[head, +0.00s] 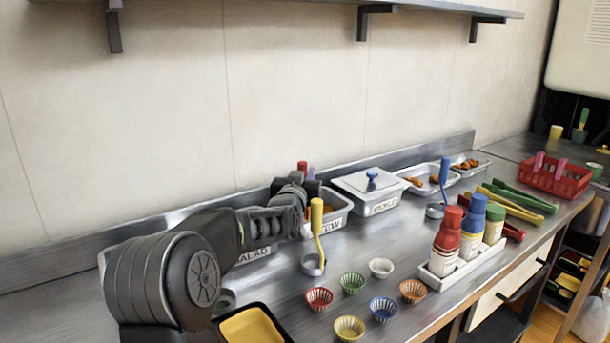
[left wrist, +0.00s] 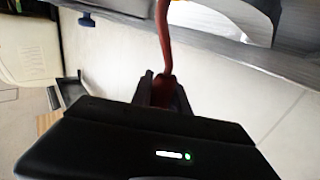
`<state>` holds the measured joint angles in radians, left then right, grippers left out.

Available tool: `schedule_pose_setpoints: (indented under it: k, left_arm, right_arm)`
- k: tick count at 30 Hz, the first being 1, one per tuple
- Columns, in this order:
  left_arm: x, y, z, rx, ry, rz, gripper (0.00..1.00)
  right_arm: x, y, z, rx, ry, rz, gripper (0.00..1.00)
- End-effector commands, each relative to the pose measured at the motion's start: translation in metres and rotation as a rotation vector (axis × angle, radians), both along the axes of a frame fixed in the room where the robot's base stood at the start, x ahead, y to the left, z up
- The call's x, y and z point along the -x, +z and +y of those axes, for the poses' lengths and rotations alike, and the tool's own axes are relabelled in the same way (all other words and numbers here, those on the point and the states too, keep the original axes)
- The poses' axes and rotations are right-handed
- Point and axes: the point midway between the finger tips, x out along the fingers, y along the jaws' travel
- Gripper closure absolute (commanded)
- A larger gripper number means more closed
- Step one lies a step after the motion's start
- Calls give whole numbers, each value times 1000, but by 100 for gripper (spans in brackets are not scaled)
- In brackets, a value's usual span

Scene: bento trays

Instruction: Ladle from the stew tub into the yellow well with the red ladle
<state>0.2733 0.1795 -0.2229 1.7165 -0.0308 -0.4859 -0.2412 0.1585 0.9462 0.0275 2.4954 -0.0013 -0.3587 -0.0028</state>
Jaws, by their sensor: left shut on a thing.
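The left gripper (head: 306,184) is over the stew tub (head: 337,216) at the back of the counter. It is shut on the red ladle (head: 302,166), whose red handle top shows above the fingers. In the left wrist view, the fingers (left wrist: 162,92) clasp the red handle and its thin red shaft (left wrist: 164,40) runs on past them. The ladle's bowl is hidden in both views, so I cannot tell whether it is in the stew. The yellow well (head: 250,328) is in a black tray at the bottom edge, partly cut off. The right gripper is not in view.
A yellow-handled ladle (head: 317,225) stands just right of my gripper. Several small colored cups (head: 351,283) sit between the yellow well and the bottle caddy (head: 450,272). A lidded pickle tub (head: 368,190) stands right of the stew. A shelf (head: 420,8) hangs above.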

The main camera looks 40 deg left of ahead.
Motion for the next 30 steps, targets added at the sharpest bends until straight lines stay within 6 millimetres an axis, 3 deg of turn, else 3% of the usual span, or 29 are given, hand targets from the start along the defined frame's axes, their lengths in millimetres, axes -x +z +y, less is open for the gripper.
schedule_pose_setpoints:
  k: [5, 30]
  left_arm:
    - [0, 7, 0, -1, 0, -2, 100]
    - [0, 96, 0, 0, 1, -2, 100]
  right_arm:
    - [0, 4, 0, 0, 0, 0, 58]
    - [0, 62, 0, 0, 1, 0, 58]
